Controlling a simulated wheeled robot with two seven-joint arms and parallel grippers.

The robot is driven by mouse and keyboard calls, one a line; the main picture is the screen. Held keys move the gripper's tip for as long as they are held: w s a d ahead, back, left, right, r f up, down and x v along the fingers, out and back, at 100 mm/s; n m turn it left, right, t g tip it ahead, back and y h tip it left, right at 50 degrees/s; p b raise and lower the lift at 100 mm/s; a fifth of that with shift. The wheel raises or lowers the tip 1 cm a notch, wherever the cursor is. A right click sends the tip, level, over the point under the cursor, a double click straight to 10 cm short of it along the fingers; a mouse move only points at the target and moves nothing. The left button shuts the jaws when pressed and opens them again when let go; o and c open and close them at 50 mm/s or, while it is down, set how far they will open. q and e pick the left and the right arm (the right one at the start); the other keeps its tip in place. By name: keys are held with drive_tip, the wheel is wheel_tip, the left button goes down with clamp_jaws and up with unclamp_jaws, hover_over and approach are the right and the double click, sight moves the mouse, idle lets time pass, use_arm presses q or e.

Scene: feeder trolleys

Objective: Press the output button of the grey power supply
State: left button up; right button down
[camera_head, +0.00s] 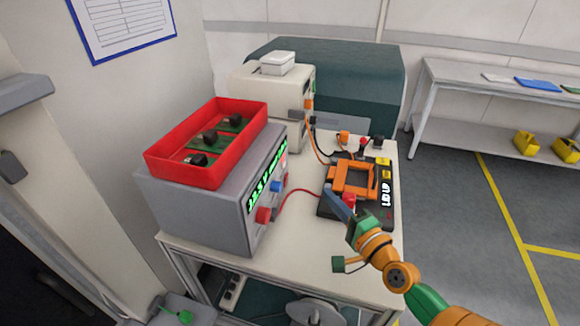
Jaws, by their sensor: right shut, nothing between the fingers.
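The grey power supply (205,215) stands on the left of the trolley top. Its front panel faces right, with a lit green display (267,178), a red terminal (263,215) and a blue one (276,186). The output button is too small to make out for certain. My right gripper (332,195) is shut and empty. It is right of the panel and apart from it, in front of a black instrument. My left gripper is not in view.
A red tray (160,164) with dark parts sits on the supply. A red lead (300,191) runs from the panel toward the black instrument (384,214), which has an orange frame (354,180). A beige device (262,92) stands behind. Bare trolley top (290,245) lies in front.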

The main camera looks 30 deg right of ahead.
drive_tip(key=p, duration=0.1)
approach(284, 165)
drive_tip(key=w+d, duration=0.3)
drive_tip(key=d, duration=0.1)
use_arm(q)
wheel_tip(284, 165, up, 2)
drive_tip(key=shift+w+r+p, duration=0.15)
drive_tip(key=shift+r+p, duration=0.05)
drive_tip(key=shift+p, duration=0.55)
use_arm(e)
drive_tip(key=w+a, duration=0.1)
drive_tip(key=w, duration=0.1)
drive_tip(key=w+a, duration=0.1)
drive_tip(key=shift+w+a+f, duration=0.1)
drive_tip(key=shift+w+a, duration=0.05)
drive_tip(key=shift+w, duration=0.25)
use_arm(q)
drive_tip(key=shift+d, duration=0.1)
